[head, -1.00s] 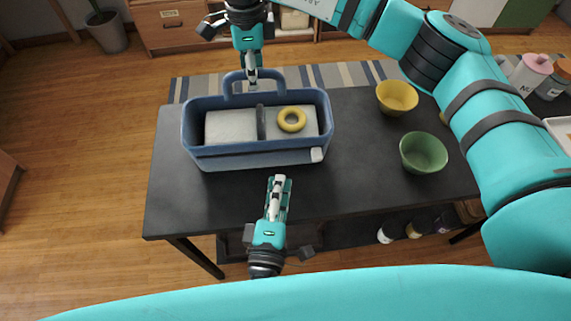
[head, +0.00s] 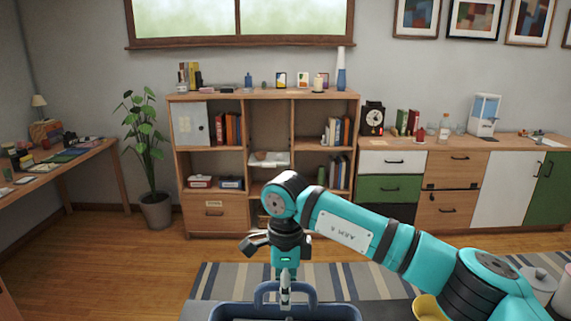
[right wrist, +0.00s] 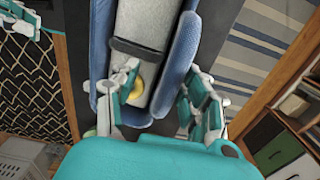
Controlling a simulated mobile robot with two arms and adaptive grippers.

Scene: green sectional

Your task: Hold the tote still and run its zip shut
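The blue tote (head: 325,312) shows only its far rim and upright handle (head: 262,291) at the bottom edge of the head view. The right wrist view shows the blue tote walls (right wrist: 99,45), a dark divider (right wrist: 135,49) and part of a yellow ring (right wrist: 138,88) inside. My right gripper (head: 285,296) points down at the handle; in the wrist view its fingers (right wrist: 163,100) are apart, either side of the far wall and handle. I cannot tell whether they touch. A teal part, apparently my left gripper (right wrist: 18,22), is cut off at the upper left. The zip pull is out of view.
A yellow bowl (head: 428,308) is cut off at the bottom right. A striped rug (head: 340,282) lies beyond the table. A wooden shelf unit (head: 263,165), drawers and cabinets line the back wall. Open floor lies left of the rug.

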